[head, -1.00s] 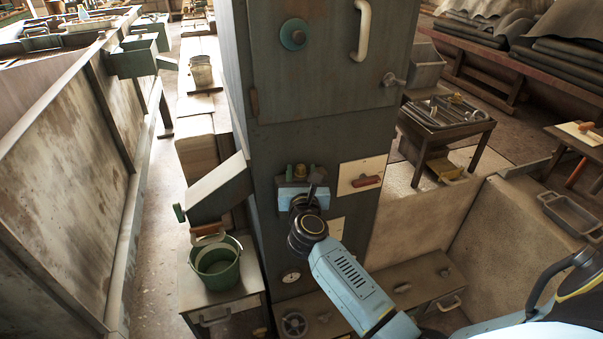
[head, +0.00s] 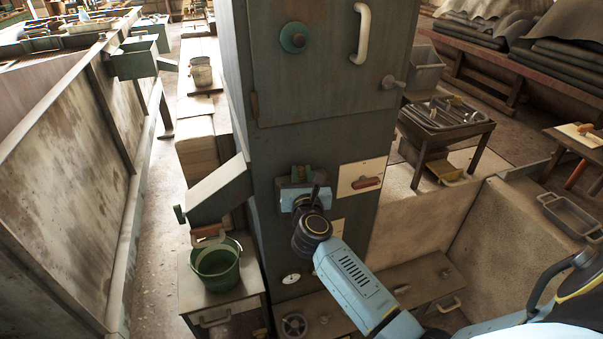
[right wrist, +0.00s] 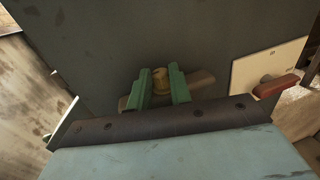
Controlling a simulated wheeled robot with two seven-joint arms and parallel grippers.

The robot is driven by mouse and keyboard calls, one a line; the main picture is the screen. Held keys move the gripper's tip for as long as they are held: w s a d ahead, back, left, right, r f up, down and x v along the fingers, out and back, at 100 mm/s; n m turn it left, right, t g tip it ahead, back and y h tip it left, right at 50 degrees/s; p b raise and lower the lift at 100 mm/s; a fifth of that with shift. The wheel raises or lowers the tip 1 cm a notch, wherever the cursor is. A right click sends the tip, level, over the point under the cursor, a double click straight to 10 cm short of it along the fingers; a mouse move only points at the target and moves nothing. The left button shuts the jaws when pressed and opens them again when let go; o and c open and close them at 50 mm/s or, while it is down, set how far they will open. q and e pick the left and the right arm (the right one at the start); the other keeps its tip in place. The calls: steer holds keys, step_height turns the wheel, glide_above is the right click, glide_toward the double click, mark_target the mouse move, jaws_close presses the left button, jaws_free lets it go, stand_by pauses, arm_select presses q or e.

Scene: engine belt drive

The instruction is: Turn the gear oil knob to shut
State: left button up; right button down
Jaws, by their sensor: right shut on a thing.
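The knob (right wrist: 160,80) has a dull brass hub, and a brown bar shows on both sides of it in the right wrist view. I take it for the gear oil knob; no label can be read. It sits on the dark front of the tall cabinet. My right gripper (right wrist: 162,88) has its two green fingers on either side of the hub, shut on it. In the head view my right gripper (head: 300,174) is against the cabinet front, and its fingers and body hide the knob. My left gripper is not in view.
Right of the knob, a red handle (head: 366,182) sits on a pale plate (head: 350,172). A green bucket (head: 216,267) stands on a low cabinet at left. Higher up are a teal round knob (head: 294,37) and a white door handle (head: 361,32).

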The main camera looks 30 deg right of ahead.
steer(key=n+y+p, duration=0.1)
steer(key=y, duration=0.1)
steer(key=n+t+y+p, duration=0.1)
steer(key=shift+s+d+r+n+y, duration=0.1)
steer(key=shift+s+d+n+y, duration=0.05)
steer(key=shift+d+n+y, duration=0.2)
steer(key=n+y, duration=0.1)
steer(key=y+p, duration=0.1)
steer(key=y, duration=0.1)
steer(key=shift+d+n+t, duration=0.2)
steer(key=shift+n+t, duration=0.15)
steer(key=shift+t, duration=0.05)
steer(key=y, duration=0.1)
steer(key=n+y, duration=0.2)
steer(key=shift+d+f, duration=0.2)
steer(key=shift+d, duration=0.05)
steer(key=shift+d+n+g+y+b, duration=0.15)
steer(key=shift+n+g+y+b, duration=0.15)
steer(key=shift+n+y+b, duration=0.95)
steer(key=shift+m+y+p, duration=0.25)
steer(key=shift+y+p, duration=0.15)
steer(key=shift+p, duration=0.05)
steer(key=c, duration=1.3)
jaws_free()
steer(key=shift+r, duration=0.1)
